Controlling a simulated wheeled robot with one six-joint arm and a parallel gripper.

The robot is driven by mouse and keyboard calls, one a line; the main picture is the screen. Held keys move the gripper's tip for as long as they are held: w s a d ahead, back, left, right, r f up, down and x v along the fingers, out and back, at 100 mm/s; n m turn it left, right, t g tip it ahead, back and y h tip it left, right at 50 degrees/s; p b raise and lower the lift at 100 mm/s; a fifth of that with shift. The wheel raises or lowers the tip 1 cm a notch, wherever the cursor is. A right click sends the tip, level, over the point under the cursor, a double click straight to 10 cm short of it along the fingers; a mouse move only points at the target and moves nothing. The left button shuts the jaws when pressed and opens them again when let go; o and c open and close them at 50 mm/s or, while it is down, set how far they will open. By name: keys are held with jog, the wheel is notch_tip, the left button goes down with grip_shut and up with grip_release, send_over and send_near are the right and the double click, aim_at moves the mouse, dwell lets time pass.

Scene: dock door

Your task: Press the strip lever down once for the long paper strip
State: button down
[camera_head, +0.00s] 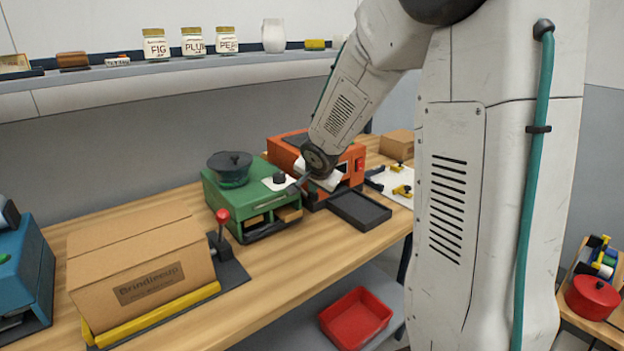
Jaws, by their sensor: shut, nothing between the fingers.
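A green machine (235,195) stands on the wooden bench with a dark round lidded pot on top and a slot in its front. On its top right is a white plate (268,184) with a small black knob (279,177). My gripper (295,187) is shut and empty, just right of this plate; I cannot tell whether it touches anything. A lever with a red ball knob (222,215) stands upright at the right end of the cardboard box. I cannot tell which of these is the strip lever. No long paper strip is clearly visible.
An orange machine (287,148) stands behind my wrist, with a black tray (359,209) before it. A cardboard box (140,262) sits in a yellow-edged holder at left, beside a blue machine (22,270). Jars line the shelf above. A red bin (356,318) sits below the bench.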

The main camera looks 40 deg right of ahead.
dwell(0.8)
jog(key=shift+w+r, duration=0.15)
jog(key=shift+r, duration=0.85)
jog(key=shift+w+r, duration=0.2)
jog(key=shift+r, duration=0.8)
jog(key=shift+w+r, duration=0.15)
jog(key=shift+r, duration=0.85)
jog(key=shift+w+r, duration=0.2)
jog(key=shift+r, duration=1.05)
jog(key=shift+w+r, duration=0.15)
jog(key=shift+r, duration=1.1)
jog(key=s+a+n+g+y, duration=0.1)
jog(key=s+a+n, duration=0.3)
jog(key=s, duration=0.7)
jog(key=s+a+f+n+g+y, duration=0.1)
jog(key=s+a+n, duration=0.3)
jog(key=s+a, duration=0.4)
jog(key=s+a+n+g+y, duration=0.1)
jog(key=s+a+n+g, duration=0.2)
jog(key=s, duration=1.2)
jog(key=a+n, duration=0.2)
jog(key=a, duration=0.1)
jog(key=shift+s+a+f+g, duration=0.15)
jog(key=shift+a+f+g, duration=0.15)
jog(key=shift+a, duration=0.1)
